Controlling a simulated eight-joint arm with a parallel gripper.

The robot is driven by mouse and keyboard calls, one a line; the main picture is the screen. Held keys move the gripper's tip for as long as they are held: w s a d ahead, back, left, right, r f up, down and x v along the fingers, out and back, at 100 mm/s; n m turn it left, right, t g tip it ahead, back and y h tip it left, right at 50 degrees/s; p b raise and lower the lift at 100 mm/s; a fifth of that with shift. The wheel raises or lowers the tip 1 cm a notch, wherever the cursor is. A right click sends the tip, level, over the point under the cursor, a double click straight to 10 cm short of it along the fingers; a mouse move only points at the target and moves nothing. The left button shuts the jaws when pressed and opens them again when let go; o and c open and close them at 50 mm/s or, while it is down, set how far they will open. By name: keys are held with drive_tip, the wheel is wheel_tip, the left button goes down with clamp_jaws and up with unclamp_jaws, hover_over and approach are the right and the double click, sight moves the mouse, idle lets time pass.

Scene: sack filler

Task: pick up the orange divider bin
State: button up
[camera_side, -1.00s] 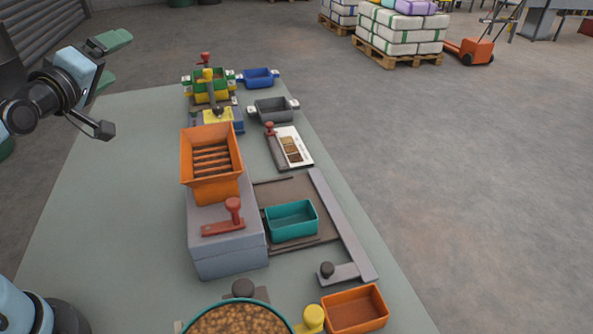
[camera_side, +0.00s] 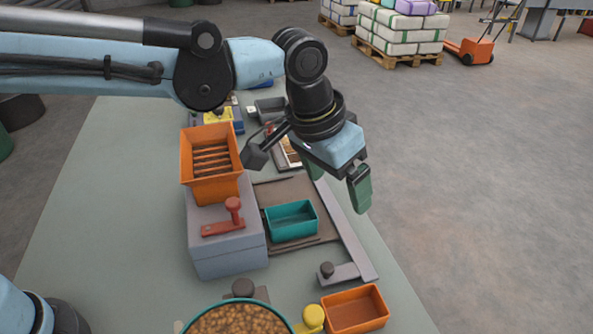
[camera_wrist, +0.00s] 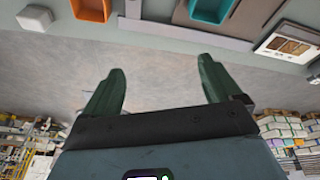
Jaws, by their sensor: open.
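The orange bin (camera_side: 354,308) is an open rectangular box standing at the front right of the table, next to a yellow knob. It appears empty. In the wrist view part of the orange bin (camera_wrist: 92,10) shows at the top edge, cut off by the frame. My gripper (camera_side: 338,187) has green fingers, is open and empty, and hangs above the right edge of the table, well behind and above the bin. In the wrist view the two fingers of my gripper (camera_wrist: 160,70) stand apart with only grey floor between them.
A teal bin (camera_side: 292,220) sits on a brown board behind the orange bin. An orange slatted hopper (camera_side: 212,188) stands on a grey block (camera_side: 230,260) to the left. A teal-rimmed round container (camera_side: 240,318) of brown pieces is at the front. Open floor lies right of the table.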

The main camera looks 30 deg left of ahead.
drive_tip(key=s+d+f+m+g+y, duration=0.2)
drive_tip(key=s+d+f+m+g, duration=0.15)
drive_tip(key=s+d, duration=0.45)
hover_over(354, 316)
drive_tip(key=shift+m+t, duration=0.35)
drive_tip(key=shift+m, duration=0.1)
wheel_tip(354, 316, down, 6)
drive_tip(key=shift+w+a+f, duration=0.1)
drive_tip(key=shift+a+f, duration=0.05)
drive_tip(key=shift+f, duration=2.8)
drive_tip(key=c, duration=1)
